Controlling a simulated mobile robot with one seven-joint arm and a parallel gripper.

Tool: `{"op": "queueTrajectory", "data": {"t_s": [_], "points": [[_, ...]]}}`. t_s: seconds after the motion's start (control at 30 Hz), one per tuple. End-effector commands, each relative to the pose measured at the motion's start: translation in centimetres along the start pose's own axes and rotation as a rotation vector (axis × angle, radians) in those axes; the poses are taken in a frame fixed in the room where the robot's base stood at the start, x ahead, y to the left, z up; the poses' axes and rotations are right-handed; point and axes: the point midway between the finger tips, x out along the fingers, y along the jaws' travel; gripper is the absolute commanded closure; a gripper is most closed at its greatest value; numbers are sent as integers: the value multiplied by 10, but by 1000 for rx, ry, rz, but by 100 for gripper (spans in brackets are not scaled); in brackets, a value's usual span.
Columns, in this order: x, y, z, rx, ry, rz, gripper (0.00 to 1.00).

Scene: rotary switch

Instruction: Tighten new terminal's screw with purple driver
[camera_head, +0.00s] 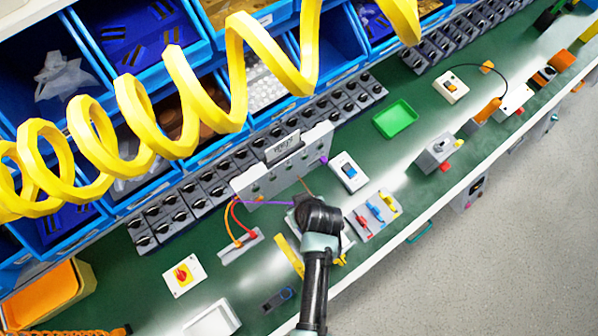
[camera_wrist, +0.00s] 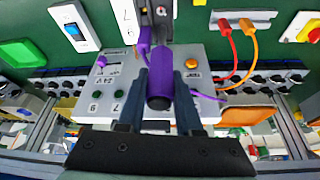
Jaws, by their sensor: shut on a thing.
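In the wrist view, my gripper (camera_wrist: 160,82) is shut on the purple driver (camera_wrist: 159,88), whose thick handle sits between the two dark fingers. Its tip is hidden. Just beyond is a grey box (camera_wrist: 112,82) with numbered holes and an orange button (camera_wrist: 192,63). A dark upright part (camera_wrist: 161,14), with a purple piece (camera_wrist: 144,42) beside it, is above the handle. I cannot tell which part is the new terminal, and its screw is not clear. In the head view, my wrist hides the driver; a purple wire (camera_head: 266,203) runs toward it.
A pale upright panel (camera_head: 250,184) stands behind my gripper. A rack (camera_head: 361,230) with red, blue and yellow drivers is to the right. A socket block with red and orange wires (camera_head: 240,246) is at left. A yellow coiled hose (camera_head: 140,103) hangs in front of blue bins.

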Motion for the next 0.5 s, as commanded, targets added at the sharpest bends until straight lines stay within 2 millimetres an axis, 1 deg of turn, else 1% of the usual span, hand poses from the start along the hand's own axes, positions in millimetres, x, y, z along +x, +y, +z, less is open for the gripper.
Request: {"op": "queueTrajectory", "data": {"t_s": [0.17,0.5], "points": [[1,-1,2,54,-6,21,100],[1,-1,3,344,-7,145,100]]}}
